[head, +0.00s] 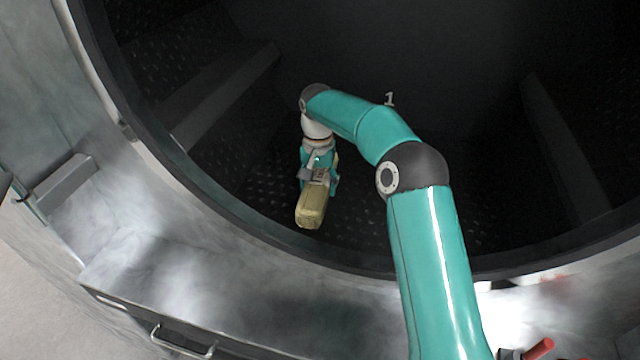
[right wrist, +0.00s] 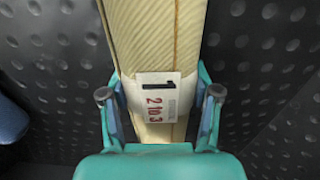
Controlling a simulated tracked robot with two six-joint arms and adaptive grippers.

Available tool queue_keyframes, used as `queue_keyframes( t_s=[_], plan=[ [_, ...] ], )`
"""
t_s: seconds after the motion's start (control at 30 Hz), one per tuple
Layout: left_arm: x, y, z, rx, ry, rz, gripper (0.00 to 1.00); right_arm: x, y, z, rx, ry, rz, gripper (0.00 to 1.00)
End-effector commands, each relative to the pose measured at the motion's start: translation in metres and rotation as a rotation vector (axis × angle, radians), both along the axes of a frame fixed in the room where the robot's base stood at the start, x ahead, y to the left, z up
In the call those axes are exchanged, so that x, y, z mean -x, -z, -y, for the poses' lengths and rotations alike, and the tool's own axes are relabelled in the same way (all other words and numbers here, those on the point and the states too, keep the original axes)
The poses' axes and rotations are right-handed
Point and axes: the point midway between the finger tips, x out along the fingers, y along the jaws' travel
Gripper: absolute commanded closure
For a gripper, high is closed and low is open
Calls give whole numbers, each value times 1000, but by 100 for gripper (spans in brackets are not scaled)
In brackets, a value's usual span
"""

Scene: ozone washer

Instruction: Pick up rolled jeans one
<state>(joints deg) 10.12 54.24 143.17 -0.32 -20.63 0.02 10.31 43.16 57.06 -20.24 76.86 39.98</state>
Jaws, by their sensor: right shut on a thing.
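The rolled jeans one (head: 311,208) shows as a pale yellow-beige roll inside the dark drum in the head view. In the right wrist view the roll (right wrist: 152,45) runs upward from between the fingers. The roll's rear end is hidden by the gripper. My left gripper is not in view.
The washer's drum wall (head: 400,235) is dark and dimpled, with raised ribs (head: 228,95) at left and right. The metal rim (head: 250,285) curves below my right arm. A blue object (right wrist: 10,120) shows at the wrist view's left edge.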

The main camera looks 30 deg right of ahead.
Motion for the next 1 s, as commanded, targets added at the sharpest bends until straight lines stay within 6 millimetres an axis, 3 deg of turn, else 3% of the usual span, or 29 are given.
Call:
queue_keyframes(
  t_s=[0.27, 0.43, 0.7, 1.0],
  plan=[
    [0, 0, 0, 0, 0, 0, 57, -1, -12, 0, 1, 0, 4, 90],
    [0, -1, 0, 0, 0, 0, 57, -1, -33, 0, 1, 0, 5, 90],
    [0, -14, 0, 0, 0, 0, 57, -1, -95, 0, 2, 1, 7, 90],
    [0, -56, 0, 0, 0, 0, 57, -1, -166, 0, 0, 0, 3, 90]
  ],
)
